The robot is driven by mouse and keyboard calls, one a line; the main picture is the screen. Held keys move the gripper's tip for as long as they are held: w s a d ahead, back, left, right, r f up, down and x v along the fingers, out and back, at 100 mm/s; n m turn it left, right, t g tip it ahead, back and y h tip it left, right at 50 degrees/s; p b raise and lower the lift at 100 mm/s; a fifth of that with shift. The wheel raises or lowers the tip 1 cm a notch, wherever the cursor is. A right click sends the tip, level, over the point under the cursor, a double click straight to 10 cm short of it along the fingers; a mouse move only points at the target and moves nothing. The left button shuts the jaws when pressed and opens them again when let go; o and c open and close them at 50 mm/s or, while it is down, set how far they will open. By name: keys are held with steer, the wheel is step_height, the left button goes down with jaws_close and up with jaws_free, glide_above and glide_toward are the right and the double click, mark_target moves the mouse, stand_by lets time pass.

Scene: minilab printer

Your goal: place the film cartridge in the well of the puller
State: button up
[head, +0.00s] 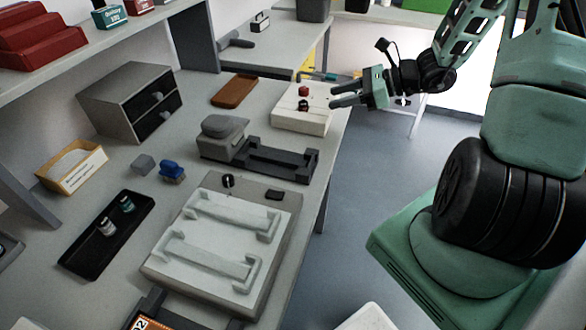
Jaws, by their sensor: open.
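My gripper (333,97) is open and empty, at the right edge of the bench, pointing left. It is near a low white box (285,121) with a small red piece (304,91) and a small dark piece (303,105) on top. I cannot tell if this box is the puller. A dark grey device with a long channel (275,160) and a rounded block (222,128) stands in front of it. Two small cylinders, one grey-white (107,228) and one green (127,204), which look like film cartridges, stand in a black tray (84,258) at the left. No well is clearly visible.
A large pale unit with two raised rails (160,274) fills the near bench. A blue item (172,171), a grey cube (143,164), a yellow box (92,174), a drawer unit (114,92) and a brown tray (234,90) stand behind. Open floor (370,200) lies right.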

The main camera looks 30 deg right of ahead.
steer(key=s+a+r+n+g, duration=0.1)
steer(key=s+a+n+g, duration=0.35)
steer(key=a+n, duration=0.4)
steer(key=s+a+r+n+g, duration=0.1)
steer(key=s+a+n+g, duration=0.35)
steer(key=a, duration=0.75)
steer(key=s+a+r+n+h, duration=0.1)
steer(key=s+a+n+h, duration=0.3)
steer(key=n, duration=0.6)
steer(key=s+a+r+n+h, duration=0.1)
steer(key=s+a+n+h, duration=0.3)
steer(key=s+n, duration=0.4)
steer(key=a+n, duration=0.1)
steer(key=n, duration=0.2)
steer(key=shift+s+a+r+h, duration=0.3)
steer(key=shift+a+r, duration=0.1)
